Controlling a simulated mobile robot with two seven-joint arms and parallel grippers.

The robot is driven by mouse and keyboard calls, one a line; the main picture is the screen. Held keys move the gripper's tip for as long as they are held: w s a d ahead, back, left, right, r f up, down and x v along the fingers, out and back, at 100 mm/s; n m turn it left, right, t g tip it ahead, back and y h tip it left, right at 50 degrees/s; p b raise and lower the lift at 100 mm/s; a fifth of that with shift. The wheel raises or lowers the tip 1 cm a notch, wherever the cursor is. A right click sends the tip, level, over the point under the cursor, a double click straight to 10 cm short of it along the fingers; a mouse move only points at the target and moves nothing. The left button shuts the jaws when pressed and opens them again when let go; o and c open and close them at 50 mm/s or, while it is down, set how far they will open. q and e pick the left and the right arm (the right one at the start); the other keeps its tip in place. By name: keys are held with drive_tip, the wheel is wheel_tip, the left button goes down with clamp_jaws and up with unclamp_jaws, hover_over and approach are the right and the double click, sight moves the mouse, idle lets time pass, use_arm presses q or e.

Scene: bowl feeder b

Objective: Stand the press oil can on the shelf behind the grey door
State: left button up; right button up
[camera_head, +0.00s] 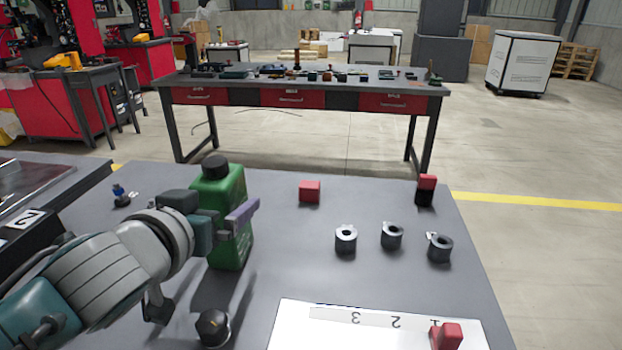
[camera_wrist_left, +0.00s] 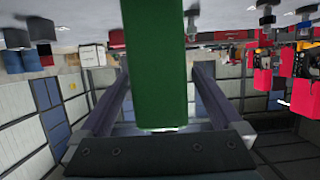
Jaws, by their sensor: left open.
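The press oil can is a green can (camera_head: 232,250) with a black cap, upright on the grey workbench, left of the middle in the head view. In the left wrist view the green can (camera_wrist_left: 157,60) fills the middle, between the two fingers. My left gripper (camera_head: 236,214) is open at the can's upper part, with one purple finger across its near right side. The other finger is hidden in the head view. Both fingers of the left gripper (camera_wrist_left: 160,90) show apart in the wrist view. My right gripper is out of view. I cannot make out the grey door or its shelf.
On the workbench (camera_head: 290,255) are a red block (camera_head: 309,191), a black-and-red block (camera_head: 426,189), several metal rings (camera_head: 391,236), a dark knob (camera_head: 212,328) and a white numbered sheet (camera_head: 300,335) with a red part (camera_head: 447,336). Bare bench lies right of the can.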

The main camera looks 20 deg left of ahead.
use_arm(q)
drive_tip(key=shift+w+a+f, duration=0.1)
drive_tip(key=shift+w+f, duration=0.1)
drive_tip(key=shift+w, duration=0.35)
clamp_jaws()
idle(0.5)
